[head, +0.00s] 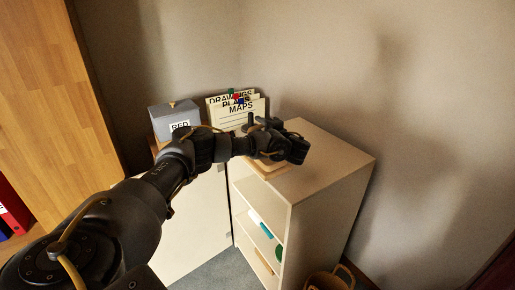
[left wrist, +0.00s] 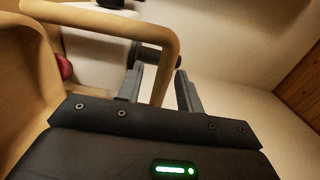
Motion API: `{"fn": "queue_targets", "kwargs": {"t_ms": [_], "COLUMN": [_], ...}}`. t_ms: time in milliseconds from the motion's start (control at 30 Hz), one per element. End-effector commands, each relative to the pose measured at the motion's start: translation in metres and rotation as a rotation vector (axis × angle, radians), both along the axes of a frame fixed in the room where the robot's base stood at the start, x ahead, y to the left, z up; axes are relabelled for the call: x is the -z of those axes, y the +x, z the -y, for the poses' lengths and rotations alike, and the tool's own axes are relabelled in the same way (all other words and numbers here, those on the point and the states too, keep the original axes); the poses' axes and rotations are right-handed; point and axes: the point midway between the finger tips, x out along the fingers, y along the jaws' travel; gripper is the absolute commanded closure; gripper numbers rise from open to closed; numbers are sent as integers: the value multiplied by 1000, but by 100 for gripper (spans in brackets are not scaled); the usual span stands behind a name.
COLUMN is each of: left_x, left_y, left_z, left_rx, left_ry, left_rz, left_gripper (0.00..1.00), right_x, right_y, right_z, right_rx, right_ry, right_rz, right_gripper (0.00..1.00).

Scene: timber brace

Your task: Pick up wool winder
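The wool winder appears to be the pale wooden piece (head: 268,168) on top of the cabinet, mostly hidden under my left gripper (head: 292,149) in the head view. In the left wrist view a bent wooden bar (left wrist: 165,65) runs across the top and down between the two fingers of my left gripper (left wrist: 161,92). A white rounded part and a dark knob-like part (left wrist: 158,58) show behind the bar. The fingers stand apart, and I see no clear grip on the bar. My right gripper is in neither view.
The cabinet top (head: 335,155) is clear to the right. A grey labelled box (head: 172,118) and upright folders marked MAPS (head: 238,110) stand behind my left arm. Cabinet shelves (head: 262,225) are open at the front. A basket (head: 330,278) sits on the floor.

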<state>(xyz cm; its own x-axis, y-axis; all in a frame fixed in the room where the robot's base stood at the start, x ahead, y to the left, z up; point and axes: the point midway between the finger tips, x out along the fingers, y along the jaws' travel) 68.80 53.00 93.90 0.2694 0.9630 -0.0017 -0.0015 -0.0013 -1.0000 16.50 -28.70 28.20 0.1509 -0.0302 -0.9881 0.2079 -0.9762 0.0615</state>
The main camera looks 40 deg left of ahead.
Motion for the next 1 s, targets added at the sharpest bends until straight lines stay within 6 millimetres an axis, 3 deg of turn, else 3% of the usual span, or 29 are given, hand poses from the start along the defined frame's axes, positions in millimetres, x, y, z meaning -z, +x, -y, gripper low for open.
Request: {"fn": "queue_targets", "kwargs": {"t_ms": [33, 267, 1000], "left_x": [0, 0, 1], "left_y": [0, 0, 0], "left_z": [0, 0, 1], "left_rx": [0, 0, 0], "left_ry": [0, 0, 0], "left_rz": [0, 0, 1], "left_gripper": [70, 100, 100], "right_x": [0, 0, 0], "right_y": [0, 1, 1], "right_z": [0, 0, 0], "right_rx": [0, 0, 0], "right_ry": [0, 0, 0], "right_rz": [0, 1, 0], "right_gripper": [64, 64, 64]}}
